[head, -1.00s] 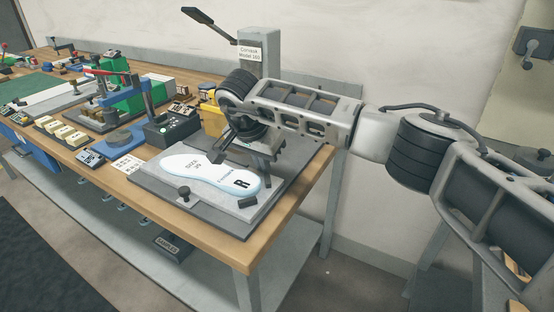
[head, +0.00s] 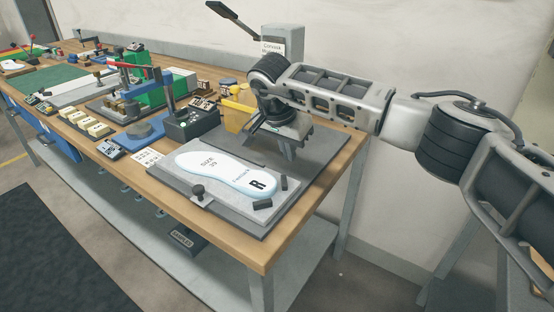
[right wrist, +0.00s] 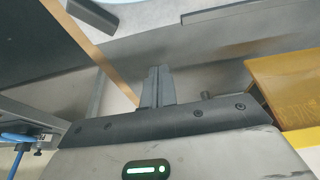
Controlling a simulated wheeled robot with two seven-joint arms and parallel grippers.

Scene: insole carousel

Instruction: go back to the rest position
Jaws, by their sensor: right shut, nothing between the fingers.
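My right gripper (head: 272,124) is above the back of the bench's right end, in front of the grey column of the press (head: 284,42). Its fingers are shut and empty in the right wrist view (right wrist: 157,88). In the head view the fingertips are hard to make out. It is apart from the white insole (head: 222,174), marked "R", which lies flat on the grey plate (head: 165,179) nearer the front edge. My left gripper is not in view.
A black box (head: 190,124) and a blue-based clamp (head: 145,132) stand farther left. The wall is behind the bench. The air above the insole is clear.

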